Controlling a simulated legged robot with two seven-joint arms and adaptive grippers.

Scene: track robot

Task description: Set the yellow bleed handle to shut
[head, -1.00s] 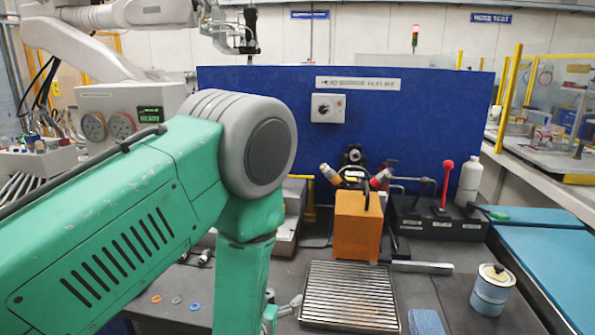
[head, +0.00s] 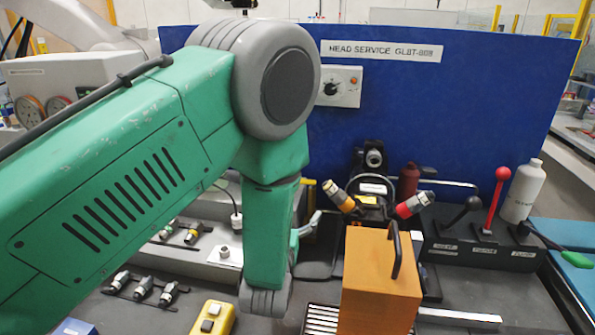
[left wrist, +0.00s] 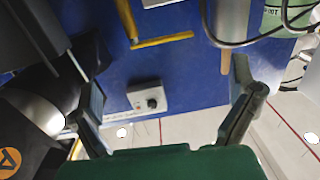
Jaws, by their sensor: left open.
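The yellow bleed handle (left wrist: 160,41) shows in the left wrist view as an L-shaped yellow bar in front of the blue panel, near the top. In the head view only a bit of a finger (head: 309,224) shows beside my forearm. My right gripper is not in view.
A blue panel (head: 440,110) with a knob box (head: 340,86) stands behind. An orange box (head: 375,285) with a black handle stands in front. A black lever block with a red lever (head: 495,195) and a white bottle (head: 524,190) are at right.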

